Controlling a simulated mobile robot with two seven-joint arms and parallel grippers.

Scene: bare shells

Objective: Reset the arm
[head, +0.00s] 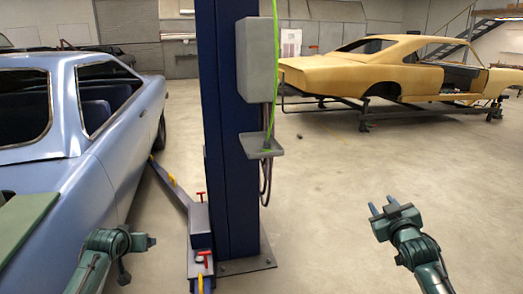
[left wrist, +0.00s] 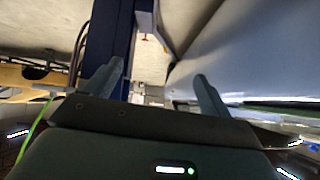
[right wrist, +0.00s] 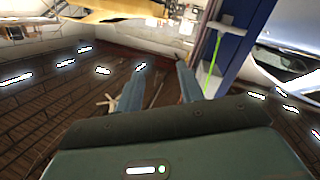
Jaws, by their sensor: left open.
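My right gripper (head: 381,203) is raised over the bare floor at the lower right of the head view. Its two fingers stand apart with nothing between them, as the right wrist view (right wrist: 158,72) also shows. My left gripper (head: 150,241) is at the lower left of the head view, seen side-on between the blue car and the lift post. In the left wrist view (left wrist: 159,72) its fingers are wide apart and empty.
A dark blue lift post (head: 226,130) with a grey box (head: 256,60) stands in the middle. A light blue car body (head: 90,185) is close on the left. A yellow car shell (head: 350,74) sits on a stand at the back right.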

